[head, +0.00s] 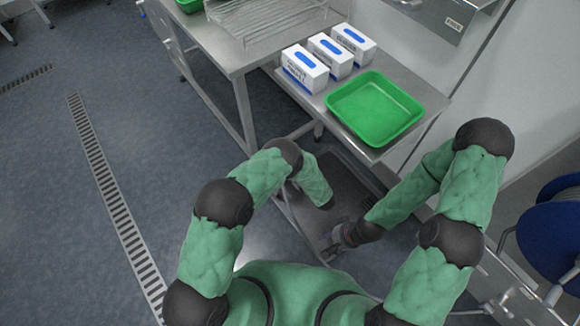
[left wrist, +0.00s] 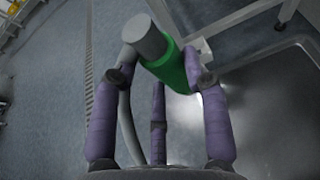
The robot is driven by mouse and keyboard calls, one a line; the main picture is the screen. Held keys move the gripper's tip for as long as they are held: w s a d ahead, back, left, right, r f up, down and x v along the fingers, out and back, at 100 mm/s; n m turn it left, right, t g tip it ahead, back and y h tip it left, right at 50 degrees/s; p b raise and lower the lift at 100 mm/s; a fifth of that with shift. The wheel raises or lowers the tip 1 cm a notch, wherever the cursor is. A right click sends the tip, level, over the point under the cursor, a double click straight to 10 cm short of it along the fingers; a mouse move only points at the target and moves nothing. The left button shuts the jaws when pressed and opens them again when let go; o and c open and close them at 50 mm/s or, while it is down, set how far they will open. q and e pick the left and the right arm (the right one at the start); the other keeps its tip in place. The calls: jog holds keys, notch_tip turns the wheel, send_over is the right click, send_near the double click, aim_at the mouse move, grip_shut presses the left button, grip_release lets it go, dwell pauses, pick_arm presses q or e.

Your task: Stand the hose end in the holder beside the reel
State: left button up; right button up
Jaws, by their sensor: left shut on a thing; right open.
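The hose end, a green sleeve with a grey round tip (left wrist: 172,64), is between the purple fingers of my left gripper (left wrist: 166,76) in the left wrist view. The gripper is shut on it, and the hose end is tilted. A grey hose (left wrist: 128,125) hangs down behind the left finger. In the head view my left gripper is hidden under its arm. My right gripper (head: 334,244) is open, low over the floor near the middle. The blue reel (head: 552,235) is at the right edge. I cannot clearly make out the holder.
A steel table holds a green tray (head: 413,138) and white boxes (head: 304,74) with blue labels. A wire rack (head: 265,18) stands on the bench behind. A drain grate (head: 115,205) runs along the open floor on the left. Metal rails (head: 520,285) are near the reel.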

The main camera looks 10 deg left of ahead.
pick_arm(q)
jog(key=shift+w+r+p, duration=0.1)
jog(key=shift+r+p, duration=0.9)
jog(key=shift+r, duration=1.5)
